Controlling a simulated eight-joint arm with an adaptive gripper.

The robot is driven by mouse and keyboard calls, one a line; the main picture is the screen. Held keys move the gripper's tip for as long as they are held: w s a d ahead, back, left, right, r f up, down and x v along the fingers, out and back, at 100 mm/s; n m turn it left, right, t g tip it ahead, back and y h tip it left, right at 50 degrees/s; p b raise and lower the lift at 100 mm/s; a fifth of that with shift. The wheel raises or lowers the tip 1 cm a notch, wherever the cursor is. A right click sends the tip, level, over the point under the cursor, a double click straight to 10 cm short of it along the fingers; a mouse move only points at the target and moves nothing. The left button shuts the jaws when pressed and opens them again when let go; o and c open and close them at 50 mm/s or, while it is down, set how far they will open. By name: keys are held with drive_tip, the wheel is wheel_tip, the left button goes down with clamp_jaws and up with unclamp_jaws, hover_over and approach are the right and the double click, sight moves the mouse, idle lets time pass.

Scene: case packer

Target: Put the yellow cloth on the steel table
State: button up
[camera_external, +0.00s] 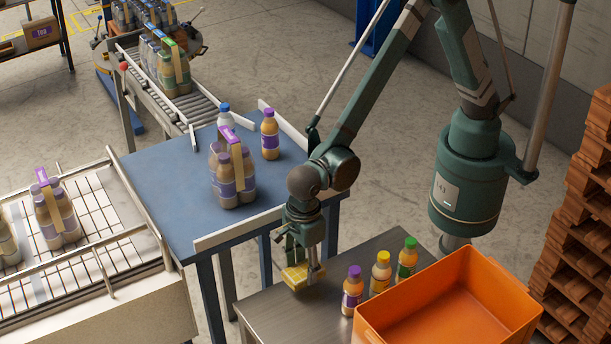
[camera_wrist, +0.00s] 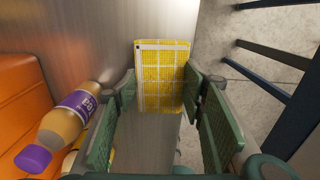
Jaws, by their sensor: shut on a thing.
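The yellow cloth (camera_external: 295,277) is a small folded piece, and in the wrist view (camera_wrist: 162,78) it shows a white grid pattern. My gripper (camera_external: 303,268) points down over the left part of the steel table (camera_external: 270,312). In the wrist view my gripper (camera_wrist: 160,100) has its green finger pads on either side of the cloth, shut on it. The cloth is at or just above the table top, near its left edge; I cannot tell whether it touches. The steel table also shows behind the cloth in the wrist view (camera_wrist: 110,40).
On the steel table stand a purple-capped bottle (camera_external: 352,290), a yellow-capped bottle (camera_external: 380,272), a green-capped bottle (camera_external: 407,258) and an orange crate (camera_external: 372,325). A blue table (camera_external: 180,190) with bottles lies behind, left. The steel table's front left is clear.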

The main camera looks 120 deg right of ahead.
sight(304, 278)
drive_tip(key=shift+f, duration=0.45)
drive_tip(key=shift+f, duration=1.85)
drive_tip(key=shift+f, duration=0.15)
drive_tip(key=o, duration=0.9)
drive_tip(key=shift+r, duration=6.15)
